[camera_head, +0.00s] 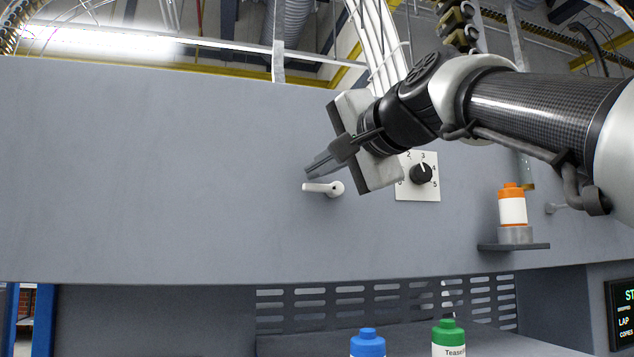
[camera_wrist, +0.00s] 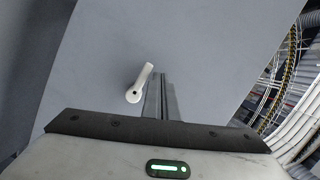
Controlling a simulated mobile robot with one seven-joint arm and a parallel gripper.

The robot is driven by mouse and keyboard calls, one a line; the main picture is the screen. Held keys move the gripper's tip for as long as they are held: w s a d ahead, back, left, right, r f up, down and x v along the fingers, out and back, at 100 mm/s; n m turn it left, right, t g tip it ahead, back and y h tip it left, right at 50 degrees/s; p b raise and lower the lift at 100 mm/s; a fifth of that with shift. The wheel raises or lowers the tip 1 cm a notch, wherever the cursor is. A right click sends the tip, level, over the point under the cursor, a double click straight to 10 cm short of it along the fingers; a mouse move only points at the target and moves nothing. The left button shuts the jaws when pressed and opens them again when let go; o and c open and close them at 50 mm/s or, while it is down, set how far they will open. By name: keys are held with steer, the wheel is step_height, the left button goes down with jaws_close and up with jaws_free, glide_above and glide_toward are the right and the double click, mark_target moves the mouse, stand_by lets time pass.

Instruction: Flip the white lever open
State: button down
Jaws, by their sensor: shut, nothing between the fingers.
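The white lever (camera_head: 323,188) is on the grey panel, its handle pointing left from a round pivot at its right end. It also shows in the wrist view (camera_wrist: 139,84), just left of the fingers. My gripper (camera_head: 310,172) is shut and empty, its fingertips just above the lever's handle in the head view. In the wrist view the shut fingers (camera_wrist: 160,90) lie side by side, beside the lever. I cannot tell whether the fingertips touch the lever.
A black dial on a white plate (camera_head: 404,188) is right of the lever. An orange-capped bottle (camera_head: 513,207) stands on a small shelf (camera_head: 512,247) further right. Blue (camera_head: 368,343) and green (camera_head: 449,338) capped bottles are below. The panel (camera_head: 150,180) left of the lever is bare.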

stand_by(0.3)
stand_by(0.4)
steer(key=b+v, duration=0.2)
steer(key=v, duration=1.5)
steer(key=shift+s, duration=0.25)
step_height(320, 180, down, 29)
steer(key=w+d+n+g+h, duration=0.1)
steer(key=w+n+g+h, duration=0.2)
steer(key=g+h, duration=0.2)
steer(key=s+d+f+n+g+h, duration=0.1)
steer(key=s+f, duration=0.3)
steer(key=f, duration=0.9)
steer(key=s+d+f+n+g+h, duration=0.2)
steer(key=s+d+f+n+g, duration=0.1)
steer(key=f, duration=1)
steer(key=shift+s+n, duration=0.5)
steer(key=shift+s, duration=0.7)
steer(key=shift+d+r, duration=0.1)
steer(key=shift+d, duration=0.1)
